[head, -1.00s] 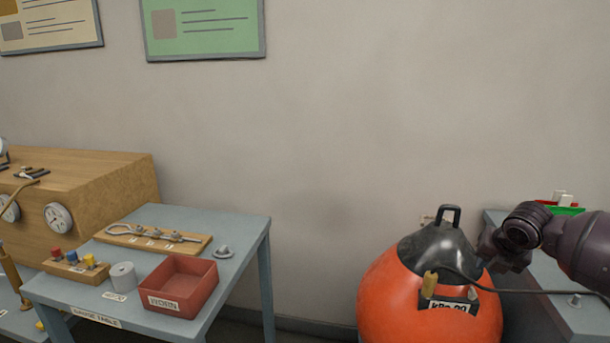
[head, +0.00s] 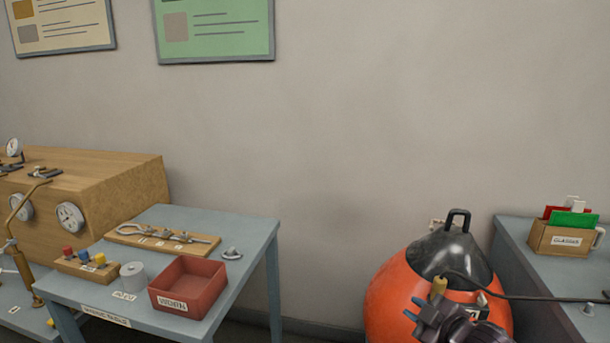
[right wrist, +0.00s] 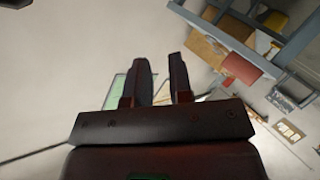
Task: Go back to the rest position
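My right gripper (head: 414,309) is low in the head view, in front of the orange round tank (head: 390,295) with a black cap and handle. In the right wrist view its two fingers (right wrist: 160,68) stand apart with nothing between them, so it is open and empty. Whether it touches the tank cannot be told from the head view. My left gripper is not in view.
A grey table (head: 255,224) at left bears a red bin (head: 187,288), a grey cylinder and a wooden tool board (head: 160,240). A wooden cabinet with gauges (head: 120,190) stands behind it. A right-hand table (head: 512,236) holds a card box (head: 560,239). A dark hose crosses there.

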